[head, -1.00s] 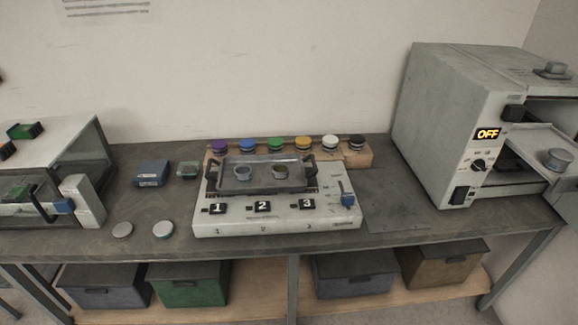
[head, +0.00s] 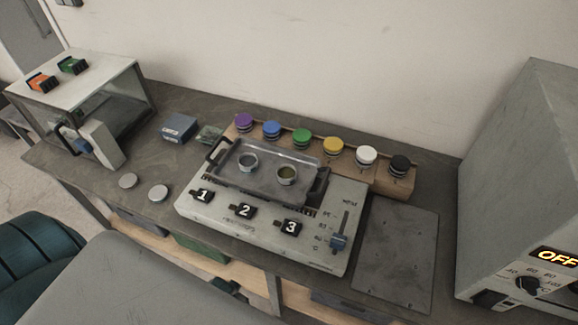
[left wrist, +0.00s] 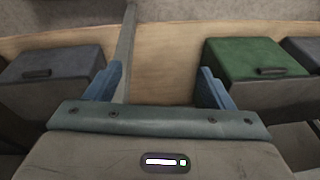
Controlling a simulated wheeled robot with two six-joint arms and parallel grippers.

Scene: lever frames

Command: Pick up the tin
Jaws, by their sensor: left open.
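Two small round open tins stand in the grey tray (head: 222,179): a left tin (head: 247,162) and a right tin (head: 287,174) with greenish contents. Two flat, pale round discs, a left disc (head: 128,181) and a right disc (head: 158,193), lie on the bench left of the tray; I cannot tell whether they are tins or lids. My left gripper (left wrist: 160,82) is open and empty, low in front of the under-bench shelf. No tin shows in the left wrist view. My right gripper is not in view.
The tray sits on a numbered hotplate (head: 265,230) with a blue slider. Coloured-capped jars stand in a wooden rack (head: 393,179) behind. A glass-fronted case (head: 125,95) is left, an oven (head: 520,190) reading OFF right. A green box (left wrist: 250,60) is on the shelf.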

